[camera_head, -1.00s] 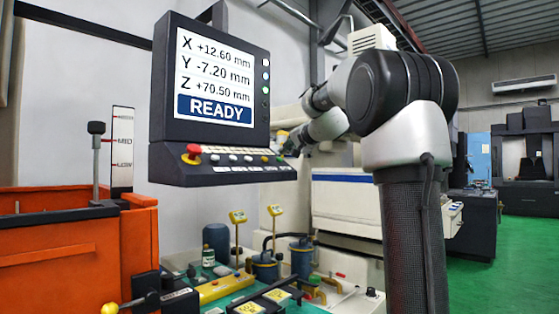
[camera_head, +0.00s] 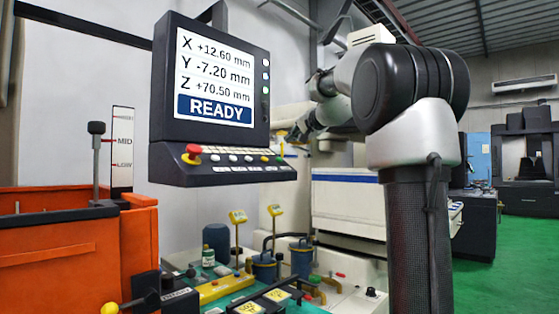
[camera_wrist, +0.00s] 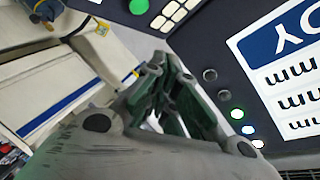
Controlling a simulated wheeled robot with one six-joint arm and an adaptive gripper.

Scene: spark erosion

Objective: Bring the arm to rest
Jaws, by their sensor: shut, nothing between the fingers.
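My arm rises from the right of the head view and bends over toward the control panel (camera_head: 222,165). My gripper (camera_head: 296,132) is at the right edge of the panel, partly hidden by my arm links. In the wrist view my gripper (camera_wrist: 160,68) is shut and empty, its fingers together. The panel fills the right of the wrist view, close beside the fingers; I cannot tell the exact gap. Its screen (camera_head: 214,75) reads X +12.60, Y -7.20, Z +70.50 mm and READY.
An orange tank (camera_head: 60,255) with a level gauge (camera_head: 122,150) stands at the left. A bench with blue pots (camera_head: 264,268), a bottle (camera_head: 208,256) and yellow tags (camera_head: 238,216) lies below the panel. A white machine (camera_head: 345,205) stands behind my arm. Green floor (camera_head: 515,255) is clear at the right.

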